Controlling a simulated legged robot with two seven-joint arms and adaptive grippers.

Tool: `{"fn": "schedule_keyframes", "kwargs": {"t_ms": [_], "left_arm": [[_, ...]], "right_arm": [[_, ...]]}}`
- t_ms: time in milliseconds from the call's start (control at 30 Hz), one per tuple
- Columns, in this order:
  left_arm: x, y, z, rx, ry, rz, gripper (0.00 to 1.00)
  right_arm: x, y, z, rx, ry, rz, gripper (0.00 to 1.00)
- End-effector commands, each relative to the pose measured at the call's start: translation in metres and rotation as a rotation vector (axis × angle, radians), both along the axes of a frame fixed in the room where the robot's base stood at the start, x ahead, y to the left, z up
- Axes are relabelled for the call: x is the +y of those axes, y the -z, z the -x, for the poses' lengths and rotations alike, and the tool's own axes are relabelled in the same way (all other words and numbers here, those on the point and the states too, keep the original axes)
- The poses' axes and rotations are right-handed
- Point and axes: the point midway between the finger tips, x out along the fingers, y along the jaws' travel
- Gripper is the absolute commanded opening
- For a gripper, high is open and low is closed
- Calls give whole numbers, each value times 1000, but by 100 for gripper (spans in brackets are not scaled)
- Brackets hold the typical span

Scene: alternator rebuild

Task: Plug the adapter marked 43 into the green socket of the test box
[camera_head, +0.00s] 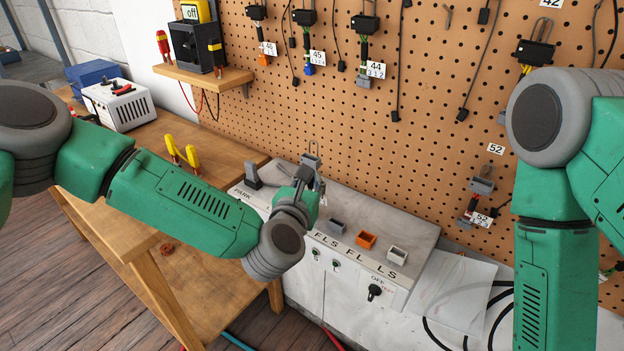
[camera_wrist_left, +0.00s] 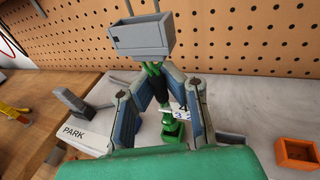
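My left gripper (camera_head: 306,180) is over the back left of the test box (camera_head: 420,236). In the left wrist view its fingers (camera_wrist_left: 158,88) close in from both sides on the dark middle of an adapter with a grey connector housing (camera_wrist_left: 140,38) on top. Its white tag (camera_wrist_left: 180,114) is partly covered; a 3 shows. The adapter hangs roughly upright, with a green end (camera_wrist_left: 173,130) pointing down at the box top. I cannot tell whether this end touches a socket. The green socket is not clearly seen; my left arm blocks the head view. My right gripper is out of view.
The box also has grey (camera_head: 337,226), orange (camera_head: 366,240) and white (camera_head: 396,255) sockets, and a grey lever (camera_head: 252,176) by PARK. Other adapters, such as 44 (camera_head: 364,50), hang on the pegboard (camera_head: 430,130). Yellow-handled pliers (camera_head: 182,154) are on the wooden bench.

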Motion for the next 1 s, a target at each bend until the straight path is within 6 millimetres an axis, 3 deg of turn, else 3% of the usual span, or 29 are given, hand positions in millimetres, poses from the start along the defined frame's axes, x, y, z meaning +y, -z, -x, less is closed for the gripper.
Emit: {"fn": "schedule_keyframes", "kwargs": {"t_ms": [1000], "left_arm": [[1, 6, 0, 0, 0, 2, 0]], "right_arm": [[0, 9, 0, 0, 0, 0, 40]]}}
